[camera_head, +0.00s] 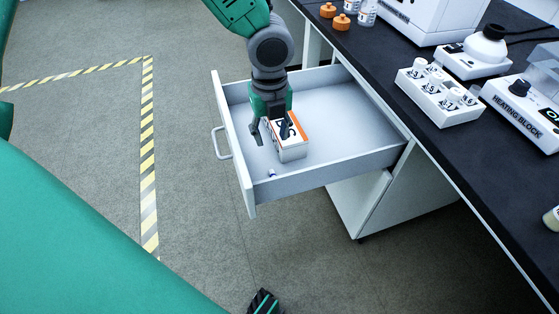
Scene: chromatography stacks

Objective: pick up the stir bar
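A small white and blue piece, which looks like the stir bar (272,173), lies on the floor of the open drawer (342,98), near its front right corner in the picture. My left gripper (269,131) points down into the drawer, above and behind the stir bar and apart from it. Its two dark fingers are spread, with one beside and one in front of a small white box with an orange stripe (293,150). I cannot tell whether a finger touches the box.
The drawer's front panel with its handle (219,143) and the drawer walls surround the stir bar closely. The black bench (432,151) at right carries a white rack (440,99), a heating block (527,108), other instruments and orange-capped items. Open floor lies left.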

